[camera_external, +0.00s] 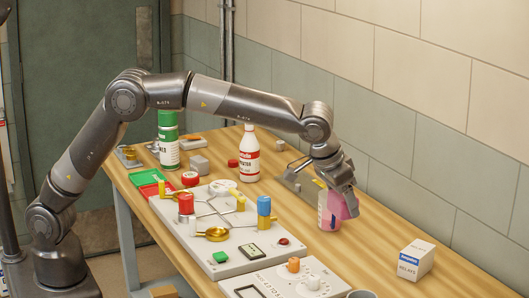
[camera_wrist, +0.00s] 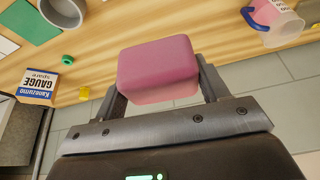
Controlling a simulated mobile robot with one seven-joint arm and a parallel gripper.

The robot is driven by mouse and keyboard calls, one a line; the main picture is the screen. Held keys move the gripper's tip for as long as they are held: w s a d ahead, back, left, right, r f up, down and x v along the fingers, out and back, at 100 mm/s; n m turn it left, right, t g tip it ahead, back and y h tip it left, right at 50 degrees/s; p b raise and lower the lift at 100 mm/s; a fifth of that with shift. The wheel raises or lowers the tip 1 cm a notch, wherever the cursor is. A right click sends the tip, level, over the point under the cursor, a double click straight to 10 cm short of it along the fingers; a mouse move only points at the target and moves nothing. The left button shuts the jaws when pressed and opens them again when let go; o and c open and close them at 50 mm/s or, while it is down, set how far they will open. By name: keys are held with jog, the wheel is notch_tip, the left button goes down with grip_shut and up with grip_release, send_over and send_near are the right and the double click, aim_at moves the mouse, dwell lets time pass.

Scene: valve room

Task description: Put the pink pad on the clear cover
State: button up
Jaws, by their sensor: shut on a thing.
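The pink pad (camera_wrist: 158,62) is a soft-looking block held between the two fingers of my gripper (camera_wrist: 160,78) in the wrist view. In the external view my gripper (camera_external: 342,184) is over the right side of the bench, with the pad (camera_external: 350,204) partly hidden below it. The pad appears raised off the wooden bench. I cannot pick out the clear cover for certain. A dark-framed rectangle (camera_external: 250,292) shows on the white front panel (camera_external: 280,274), cut off by the picture's bottom edge.
A clear jug with pink contents (camera_external: 327,221) stands close to my gripper; its blue handle shows in the wrist view (camera_wrist: 262,20). The valve board (camera_external: 170,217) fills the bench's middle. A white box (camera_external: 410,262) stands front right. A red-labelled bottle (camera_external: 249,155) stands behind.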

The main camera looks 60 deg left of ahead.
jog(key=w+a, duration=0.4)
jog(key=a, duration=0.5)
jog(key=w+a, duration=0.5)
jog(key=a, duration=0.5)
jog(key=n, duration=0.1)
send_over(296, 181)
jog(key=s, duration=0.2)
jog(key=f, duration=1.1)
jog(key=shift+d+f, duration=0.3)
jog(key=shift+d, duration=0.05)
jog(key=shift+w+a+f, duration=0.1)
jog(key=shift+a+f, duration=0.2)
jog(key=shift+a, duration=0.05)
jog(key=shift+f, duration=1.85)
